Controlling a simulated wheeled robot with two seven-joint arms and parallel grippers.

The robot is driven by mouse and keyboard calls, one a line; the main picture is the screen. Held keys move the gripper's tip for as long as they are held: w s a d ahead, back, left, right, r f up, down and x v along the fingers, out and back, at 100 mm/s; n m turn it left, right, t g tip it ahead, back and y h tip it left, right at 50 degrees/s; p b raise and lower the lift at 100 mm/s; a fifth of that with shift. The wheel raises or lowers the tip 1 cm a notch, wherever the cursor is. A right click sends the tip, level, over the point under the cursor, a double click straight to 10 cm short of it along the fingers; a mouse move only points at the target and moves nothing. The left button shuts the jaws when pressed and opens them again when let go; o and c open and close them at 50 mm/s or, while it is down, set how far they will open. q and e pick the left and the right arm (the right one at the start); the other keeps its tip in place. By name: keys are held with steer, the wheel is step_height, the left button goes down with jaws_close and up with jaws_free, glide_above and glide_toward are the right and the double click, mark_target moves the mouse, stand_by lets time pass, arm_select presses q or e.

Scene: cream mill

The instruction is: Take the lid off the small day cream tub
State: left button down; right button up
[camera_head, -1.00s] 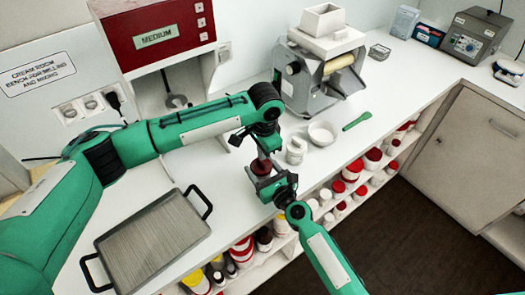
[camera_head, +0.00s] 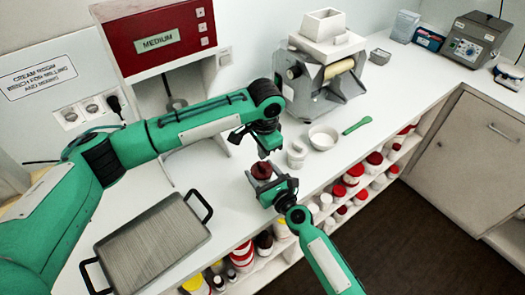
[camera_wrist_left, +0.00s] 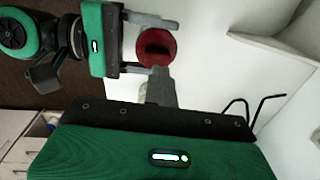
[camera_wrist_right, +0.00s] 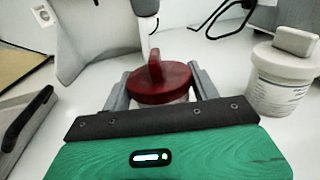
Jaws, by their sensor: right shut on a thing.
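A small tub with a dark red lid (camera_head: 261,170) is between the fingers of my right gripper (camera_head: 262,180). The right wrist view shows the lid (camera_wrist_right: 160,82), with an upright fin-like knob, sitting on a pale tub (camera_wrist_right: 178,99). The right fingers are shut around the tub from both sides. My left gripper (camera_head: 263,153) hangs just above the lid. In the left wrist view its fingers (camera_wrist_left: 161,88) look closed together and empty, with the red lid (camera_wrist_left: 156,47) beyond them. I cannot read a label on the held tub.
A white labelled tub (camera_wrist_right: 281,85) stands right of the held one. A white bowl (camera_head: 323,137), green spatula (camera_head: 357,126) and grey mill (camera_head: 325,75) are behind. A ridged tray (camera_head: 152,245) lies left. Open shelves with several tubs run below the bench edge.

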mark_target(262, 165)
steer(key=shift+f, duration=0.15)
arm_select(q)
step_height(262, 165, up, 4)
steer(key=shift+w+f, duration=0.1)
steer(key=shift+w, duration=0.05)
arm_select(e)
steer(key=o, duration=1.5)
steer(key=shift+c, duration=0.2)
steer(key=shift+s, duration=0.1)
